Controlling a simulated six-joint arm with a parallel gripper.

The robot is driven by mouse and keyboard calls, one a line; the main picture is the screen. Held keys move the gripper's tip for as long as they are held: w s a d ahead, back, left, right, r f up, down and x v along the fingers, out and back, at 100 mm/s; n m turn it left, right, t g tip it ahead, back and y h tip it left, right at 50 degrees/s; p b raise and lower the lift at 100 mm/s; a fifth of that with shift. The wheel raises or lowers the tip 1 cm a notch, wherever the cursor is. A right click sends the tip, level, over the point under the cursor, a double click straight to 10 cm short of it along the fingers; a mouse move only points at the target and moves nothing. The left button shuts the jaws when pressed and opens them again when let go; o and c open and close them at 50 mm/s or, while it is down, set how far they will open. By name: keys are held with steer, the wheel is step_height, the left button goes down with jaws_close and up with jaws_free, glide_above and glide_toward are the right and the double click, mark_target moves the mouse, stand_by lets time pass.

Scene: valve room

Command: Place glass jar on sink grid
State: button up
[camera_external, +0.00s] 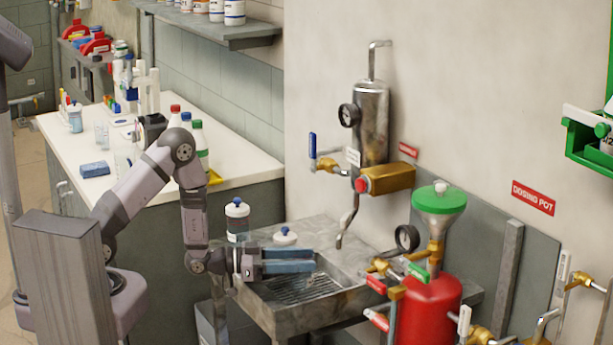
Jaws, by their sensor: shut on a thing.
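My gripper (290,262) reaches right over the left part of the sink, its blue-grey fingers level. It is shut on a glass jar, whose white lid (285,237) shows just above the fingers. The jar's body is hidden behind the fingers. The sink grid (306,290) is a dark slatted rack in the grey metal sink (290,322). It shows below and to the right of the fingers, and the gap between jar and grid cannot be judged.
Another jar (237,221) with a white lid and dark cap stands left of the sink, close to my arm. A spout (344,230) hangs over the sink's back. A red tank (429,310) with valves stands at right. The counter (230,168) behind holds bottles and a blue sponge (95,169).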

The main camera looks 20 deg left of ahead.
steer(key=shift+f+b, duration=0.55)
steer(key=shift+b, duration=0.05)
steer(key=o, duration=1.3)
steer(key=shift+o, duration=0.2)
steer(key=shift+a, duration=0.15)
steer(key=v, duration=0.6)
steer(key=shift+r, duration=0.1)
steer(key=shift+s+a, duration=0.2)
steer(key=shift+a, duration=0.3)
